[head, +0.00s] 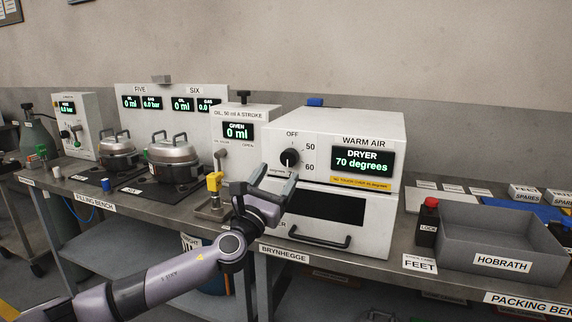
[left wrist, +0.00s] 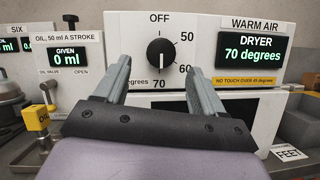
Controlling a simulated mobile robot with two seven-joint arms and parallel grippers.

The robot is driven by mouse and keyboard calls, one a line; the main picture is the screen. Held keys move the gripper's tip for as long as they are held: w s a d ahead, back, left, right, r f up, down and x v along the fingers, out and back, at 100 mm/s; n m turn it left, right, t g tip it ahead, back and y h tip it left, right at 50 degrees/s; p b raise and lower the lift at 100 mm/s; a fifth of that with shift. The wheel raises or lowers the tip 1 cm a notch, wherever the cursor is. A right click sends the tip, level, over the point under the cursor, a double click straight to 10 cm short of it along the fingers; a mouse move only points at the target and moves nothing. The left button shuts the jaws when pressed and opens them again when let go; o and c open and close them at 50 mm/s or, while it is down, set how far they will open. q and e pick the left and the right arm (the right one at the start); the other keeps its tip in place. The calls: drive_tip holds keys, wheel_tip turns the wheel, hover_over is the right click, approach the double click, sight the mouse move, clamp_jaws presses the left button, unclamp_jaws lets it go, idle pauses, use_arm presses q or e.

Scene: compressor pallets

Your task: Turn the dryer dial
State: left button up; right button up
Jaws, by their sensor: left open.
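The white dryer (head: 330,125) stands on the bench. Its black dial (head: 290,157) is on the front panel, with OFF above it and 50, 60 and 70 around it; the dial also shows in the left wrist view (left wrist: 160,53). The dryer display (head: 363,160) reads 70 degrees. My left gripper (head: 276,179) is open and empty in front of the dial, slightly below it. In the left wrist view its fingers (left wrist: 158,70) stand on either side of the dial, apparently short of it. My right gripper is not in view.
A dark-windowed door with a handle (head: 320,240) is below the dial panel. A red button (head: 430,204) and a grey HOBRATH tray (head: 500,258) are to the right.

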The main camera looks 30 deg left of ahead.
sight(287, 161)
use_arm(q)
drive_tip(key=shift+x, duration=2.8)
drive_tip(key=shift+c, duration=0.3)
drive_tip(key=c, duration=1)
